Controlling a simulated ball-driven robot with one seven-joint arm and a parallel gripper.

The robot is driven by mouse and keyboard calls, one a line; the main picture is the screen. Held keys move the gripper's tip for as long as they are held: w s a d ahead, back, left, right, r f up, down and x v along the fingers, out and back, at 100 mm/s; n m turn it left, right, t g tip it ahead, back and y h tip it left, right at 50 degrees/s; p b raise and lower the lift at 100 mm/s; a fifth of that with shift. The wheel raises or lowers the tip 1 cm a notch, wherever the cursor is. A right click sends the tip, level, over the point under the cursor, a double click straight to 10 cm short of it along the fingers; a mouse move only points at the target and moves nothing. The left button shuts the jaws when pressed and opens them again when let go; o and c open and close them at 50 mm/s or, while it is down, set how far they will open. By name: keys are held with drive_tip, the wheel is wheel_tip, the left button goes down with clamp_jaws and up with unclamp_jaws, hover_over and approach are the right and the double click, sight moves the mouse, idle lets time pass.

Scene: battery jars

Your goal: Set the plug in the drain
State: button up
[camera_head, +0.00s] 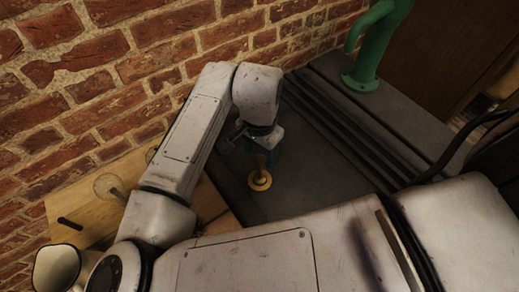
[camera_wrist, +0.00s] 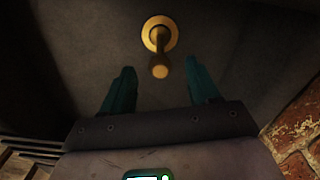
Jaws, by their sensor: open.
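The brass drain ring (camera_head: 260,183) lies in the dark sink floor, and it also shows at the top of the wrist view (camera_wrist: 149,34). The brass plug (camera_wrist: 160,67) has a stem and a rounded end pointing towards the wrist camera. It appears to stand upright at the ring's middle; how deep it sits cannot be told. My gripper (camera_head: 264,154) is over the drain, pointing down. In the wrist view its teal fingers (camera_wrist: 158,76) are open, one on each side of the plug's end, with gaps visible.
The dark sink (camera_head: 315,185) has a ribbed draining part (camera_head: 335,130) to the right. A green pump (camera_head: 365,60) stands at the back right. A brick wall (camera_head: 100,80) is close behind my arm. A wooden board (camera_head: 95,215) and a pale jar (camera_head: 55,268) are at left.

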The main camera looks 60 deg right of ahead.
wheel_tip(320, 180, up, 11)
idle(0.6)
drive_tip(key=shift+f, duration=0.15)
